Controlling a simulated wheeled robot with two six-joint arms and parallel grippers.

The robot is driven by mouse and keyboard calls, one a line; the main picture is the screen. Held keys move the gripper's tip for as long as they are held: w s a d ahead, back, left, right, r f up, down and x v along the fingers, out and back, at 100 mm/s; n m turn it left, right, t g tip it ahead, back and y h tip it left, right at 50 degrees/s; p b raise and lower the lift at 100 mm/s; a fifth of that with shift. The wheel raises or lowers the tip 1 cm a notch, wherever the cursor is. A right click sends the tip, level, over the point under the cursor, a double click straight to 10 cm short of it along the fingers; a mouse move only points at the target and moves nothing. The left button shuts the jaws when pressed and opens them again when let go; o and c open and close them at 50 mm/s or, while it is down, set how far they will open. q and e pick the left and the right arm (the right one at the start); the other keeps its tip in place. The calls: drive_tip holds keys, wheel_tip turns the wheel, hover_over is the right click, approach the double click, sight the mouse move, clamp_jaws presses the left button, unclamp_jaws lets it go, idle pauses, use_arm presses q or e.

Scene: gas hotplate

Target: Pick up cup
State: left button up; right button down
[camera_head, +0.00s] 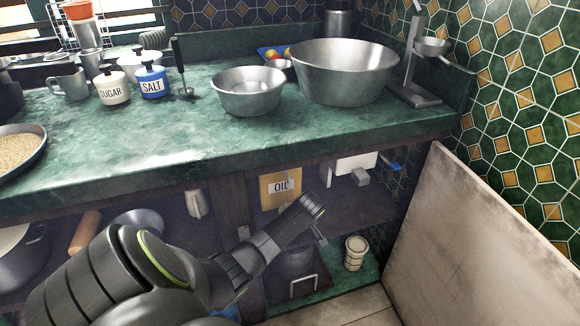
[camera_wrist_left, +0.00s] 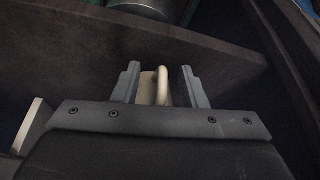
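A small cream cup (camera_head: 355,252) with darker bands stands upright on the green lower shelf under the counter, right of my left arm. My left gripper (camera_head: 312,210) reaches under the counter edge, up and left of the cup in the head view. In the left wrist view my left gripper (camera_wrist_left: 160,88) has its two fingers apart. A cream piece with a loop-like handle, apparently the cup (camera_wrist_left: 153,88), shows between them. I cannot tell whether either finger touches it; its lower part is hidden by the gripper body. My right gripper is not in view.
A dark shelf board (camera_wrist_left: 90,45) lies beyond the fingers. A pale panel (camera_head: 485,240) rises right of the cup. Metal bowls (camera_head: 345,75) and sugar and salt jars (camera_head: 152,83) stand on the counter (camera_head: 200,140) above.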

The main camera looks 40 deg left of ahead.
use_arm(q)
clamp_jaws()
drive_tip(key=shift+r, duration=0.1)
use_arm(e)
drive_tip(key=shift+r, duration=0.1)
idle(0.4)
